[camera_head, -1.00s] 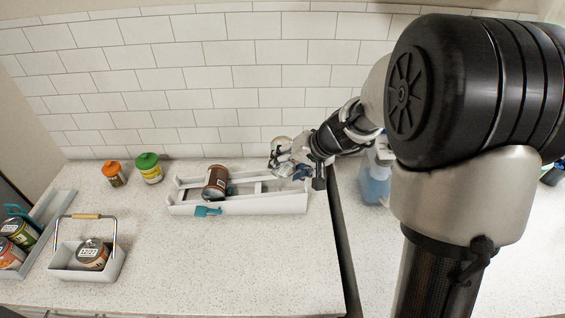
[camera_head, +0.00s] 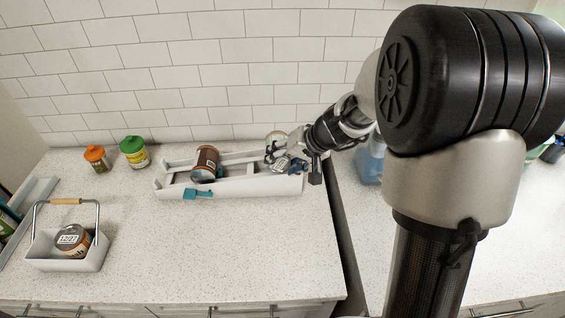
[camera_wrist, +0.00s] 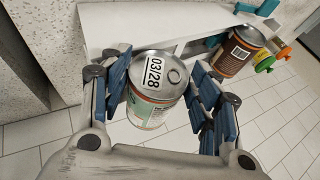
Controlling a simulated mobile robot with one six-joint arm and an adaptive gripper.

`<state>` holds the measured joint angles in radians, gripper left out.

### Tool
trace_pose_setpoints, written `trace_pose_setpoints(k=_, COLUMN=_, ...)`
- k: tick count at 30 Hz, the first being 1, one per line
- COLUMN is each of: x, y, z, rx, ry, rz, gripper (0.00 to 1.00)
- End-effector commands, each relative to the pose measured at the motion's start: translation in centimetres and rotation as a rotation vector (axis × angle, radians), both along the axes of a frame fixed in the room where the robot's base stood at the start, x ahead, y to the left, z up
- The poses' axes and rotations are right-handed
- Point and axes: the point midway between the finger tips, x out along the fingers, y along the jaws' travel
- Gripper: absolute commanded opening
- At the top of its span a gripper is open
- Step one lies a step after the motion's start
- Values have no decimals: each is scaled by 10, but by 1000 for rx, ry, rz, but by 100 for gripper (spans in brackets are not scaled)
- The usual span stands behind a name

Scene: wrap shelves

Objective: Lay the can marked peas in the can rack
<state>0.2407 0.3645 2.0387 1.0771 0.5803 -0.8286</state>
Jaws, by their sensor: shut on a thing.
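My gripper (camera_head: 284,160) is over the right end of the white can rack (camera_head: 240,188) in the head view. In the wrist view its blue-padded fingers (camera_wrist: 160,95) are shut around a can (camera_wrist: 153,108). The can's silver lid, marked 03/28, faces the wrist camera. Its label is pale with green and orange, and the printed name is mostly cut off. In the head view the fingers partly hide the can. I cannot tell whether it touches the rack (camera_wrist: 150,19). A brown can (camera_head: 206,163) lies in the rack's left part; it also shows in the wrist view (camera_wrist: 236,53).
A teal tag (camera_head: 197,193) is on the rack's front. An orange-lidded jar (camera_head: 97,159) and a green-lidded jar (camera_head: 135,152) stand by the wall. A white handled caddy (camera_head: 95,258) holds a can (camera_head: 72,240). The front middle counter is clear.

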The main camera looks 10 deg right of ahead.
Motion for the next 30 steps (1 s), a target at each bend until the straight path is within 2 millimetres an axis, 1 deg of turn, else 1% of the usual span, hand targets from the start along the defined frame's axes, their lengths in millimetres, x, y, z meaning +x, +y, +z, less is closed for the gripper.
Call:
trace_pose_setpoints(k=1, x=-5, y=-2, z=-10, rx=-1, ry=20, rz=-5, gripper=5)
trace_pose_setpoints(k=5, x=-6, y=-2, z=-11, rx=-1, ry=24, rz=-6, gripper=5)
trace_pose_setpoints(k=6, x=-6, y=-2, z=-11, rx=-1, ry=24, rz=-6, gripper=57)
trace_pose_setpoints(k=16, x=-6, y=-4, z=-12, rx=-4, ry=24, rz=-8, gripper=79)
trace_pose_setpoints(k=30, x=-4, y=-2, z=-8, rx=-1, ry=17, rz=-5, gripper=80)
